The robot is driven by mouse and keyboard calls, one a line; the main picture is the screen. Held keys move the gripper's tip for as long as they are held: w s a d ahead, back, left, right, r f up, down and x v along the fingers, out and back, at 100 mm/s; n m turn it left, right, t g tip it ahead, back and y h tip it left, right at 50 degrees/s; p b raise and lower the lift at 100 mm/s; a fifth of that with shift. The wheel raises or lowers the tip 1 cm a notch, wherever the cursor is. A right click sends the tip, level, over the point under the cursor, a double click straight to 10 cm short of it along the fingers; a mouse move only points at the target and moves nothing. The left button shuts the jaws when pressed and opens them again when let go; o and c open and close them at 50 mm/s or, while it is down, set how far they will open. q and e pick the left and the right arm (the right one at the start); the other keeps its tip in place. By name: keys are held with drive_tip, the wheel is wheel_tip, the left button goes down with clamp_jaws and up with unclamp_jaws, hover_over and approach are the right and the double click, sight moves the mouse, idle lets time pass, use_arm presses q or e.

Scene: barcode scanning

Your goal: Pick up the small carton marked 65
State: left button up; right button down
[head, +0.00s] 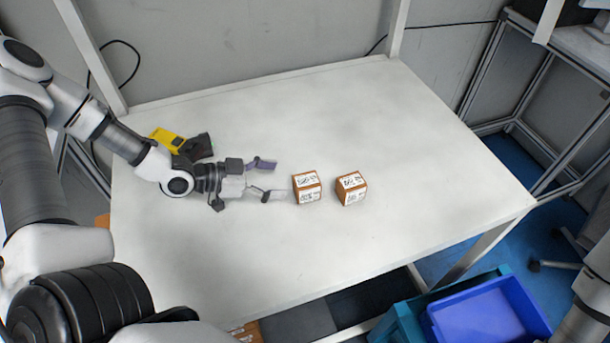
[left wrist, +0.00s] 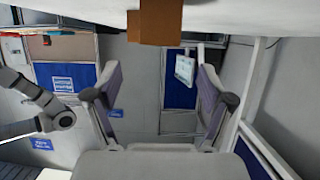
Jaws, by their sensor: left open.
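Two small brown cartons with white printed labels stand on the white table in the head view: a left carton (head: 307,187) and a right carton (head: 351,188). Their print is too small to read, so I cannot tell which is marked 65. My left gripper (head: 278,180) is open and empty, just left of the left carton, with its fingers pointing toward it. In the left wrist view, a brown carton (left wrist: 160,25) shows at the top edge, beyond the open left fingers (left wrist: 152,88). My right gripper is not in view.
A yellow and black scanner (head: 172,141) lies on the table (head: 430,150) behind my left wrist. The table's right and front areas are clear. A blue bin (head: 490,315) stands below the front right edge.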

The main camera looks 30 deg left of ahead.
sight(303, 181)
use_arm(q)
drive_tip(key=shift+w+d+f+b, duration=0.1)
drive_tip(key=shift+d+f+b, duration=0.05)
drive_tip(key=shift+d, duration=0.3)
drive_tip(key=shift+w+d+f+b, duration=0.1)
drive_tip(key=shift+d+b, duration=0.05)
drive_tip(key=shift+d, duration=0.3)
drive_tip(key=x, duration=0.4)
drive_tip(key=shift+w+a+f, duration=0.15)
drive_tip(key=shift+w+f, duration=0.25)
drive_tip(key=shift+w, duration=0.15)
drive_tip(key=shift+w+d, duration=0.1)
drive_tip(key=shift+d, duration=0.2)
drive_tip(key=shift+a, duration=0.25)
drive_tip(key=c, duration=1.1)
drive_tip(key=shift+c, duration=1.2)
drive_tip(key=shift+d, duration=0.1)
